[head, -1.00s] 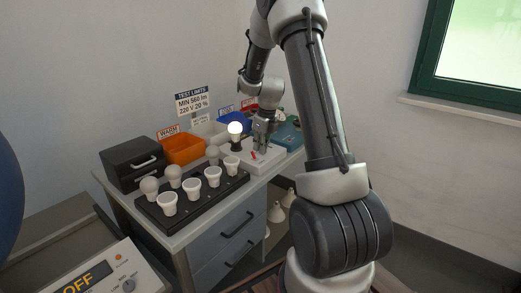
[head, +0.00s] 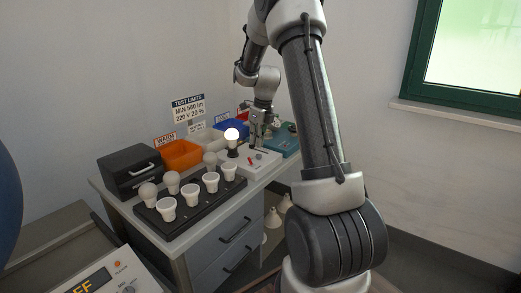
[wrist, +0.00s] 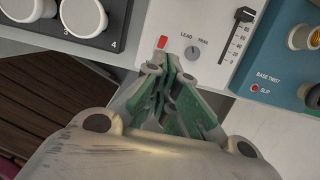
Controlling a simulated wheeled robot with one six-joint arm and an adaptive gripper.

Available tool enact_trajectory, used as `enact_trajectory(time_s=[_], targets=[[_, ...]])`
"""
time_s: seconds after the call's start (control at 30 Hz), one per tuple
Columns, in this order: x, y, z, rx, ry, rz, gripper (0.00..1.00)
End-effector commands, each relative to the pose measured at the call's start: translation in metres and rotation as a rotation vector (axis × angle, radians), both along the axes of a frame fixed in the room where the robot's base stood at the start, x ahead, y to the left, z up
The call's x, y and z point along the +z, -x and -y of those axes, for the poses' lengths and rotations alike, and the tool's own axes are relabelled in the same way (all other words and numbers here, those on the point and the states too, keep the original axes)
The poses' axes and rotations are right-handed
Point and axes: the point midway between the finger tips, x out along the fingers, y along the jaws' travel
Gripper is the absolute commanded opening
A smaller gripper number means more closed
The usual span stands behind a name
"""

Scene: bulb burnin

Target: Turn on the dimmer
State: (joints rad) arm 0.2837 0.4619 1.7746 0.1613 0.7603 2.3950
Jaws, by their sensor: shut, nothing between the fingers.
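A white control box (head: 263,163) stands on the bench, and in the wrist view (wrist: 219,73) it carries a red switch (wrist: 162,43), a grey "LEAD TRIM" knob (wrist: 192,53) and a black slider knob (wrist: 245,14) at the upper end of a numbered scale. I cannot tell which control is named the dimmer. My gripper (head: 257,143) is over the box, and its shut, empty fingertips (wrist: 171,60) lie just below the red switch and left of the knob in the wrist view. A separate console (head: 110,283) at lower left shows a cut-off display ending in "FF".
A lit bulb (head: 232,134) stands beside the box. A black tray (head: 171,226) with several bulbs and white cups, an orange bin (head: 181,155) and a black case (head: 136,166) share the bench. A teal unit (wrist: 275,60) adjoins the box on the right.

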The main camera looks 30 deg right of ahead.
Motion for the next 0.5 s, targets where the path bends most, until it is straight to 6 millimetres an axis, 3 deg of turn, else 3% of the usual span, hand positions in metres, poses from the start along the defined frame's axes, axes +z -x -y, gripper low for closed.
enact_trajectory(time_s=[0.23, 0.5], targets=[[0.026, -0.030, -0.011, 0.001, 0.000, 0.001, 0.00], [0.034, -0.037, -0.014, 0.001, 0.000, 0.000, 0.00]])
